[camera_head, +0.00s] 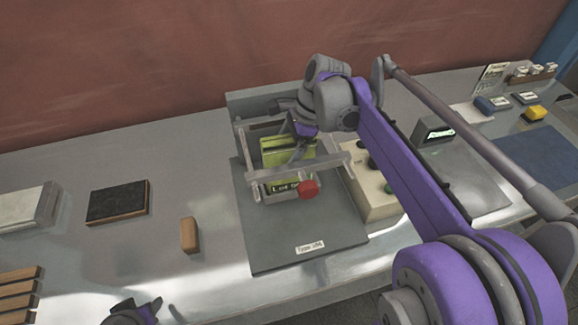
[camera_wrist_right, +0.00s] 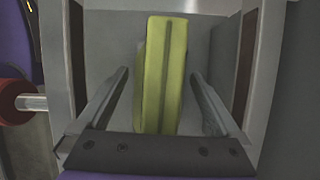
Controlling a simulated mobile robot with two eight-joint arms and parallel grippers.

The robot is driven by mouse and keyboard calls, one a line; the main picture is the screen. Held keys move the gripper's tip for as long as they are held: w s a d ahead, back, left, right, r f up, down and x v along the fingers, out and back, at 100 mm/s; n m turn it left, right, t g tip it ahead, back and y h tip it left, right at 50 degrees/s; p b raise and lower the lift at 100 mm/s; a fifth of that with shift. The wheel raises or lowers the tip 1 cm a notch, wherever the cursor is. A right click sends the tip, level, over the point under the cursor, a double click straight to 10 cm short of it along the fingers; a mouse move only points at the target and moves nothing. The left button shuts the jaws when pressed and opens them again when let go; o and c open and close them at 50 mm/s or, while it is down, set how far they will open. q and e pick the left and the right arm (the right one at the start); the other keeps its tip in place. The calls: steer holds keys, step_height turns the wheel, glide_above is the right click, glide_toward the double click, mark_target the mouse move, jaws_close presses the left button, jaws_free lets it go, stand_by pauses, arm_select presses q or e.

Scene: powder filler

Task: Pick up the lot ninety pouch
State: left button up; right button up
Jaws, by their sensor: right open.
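The yellow-green pouch (camera_head: 280,149) stands upright inside a grey metal frame (camera_head: 243,158) on a dark plate. A label below it begins with "Lot"; the rest is too small to read. In the right wrist view the pouch (camera_wrist_right: 165,75) shows edge-on with a central seam. My right gripper (camera_wrist_right: 160,76) is open, with one finger on each side of the pouch and a visible gap to both. In the head view my right gripper (camera_head: 297,150) comes down from above and partly covers the pouch. My left gripper (camera_head: 136,311) is cut off at the bottom edge.
A red knob (camera_head: 308,189) sticks out at the frame's front; a beige control box (camera_head: 370,190) stands to its right. A dark block (camera_head: 118,202) and a small wooden block (camera_head: 189,235) lie left. The plate's front (camera_head: 300,225) is bare apart from a label.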

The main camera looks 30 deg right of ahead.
steer(key=shift+f, duration=0.15)
steer(key=shift+c, duration=0.3)
jaws_close()
stand_by(0.3)
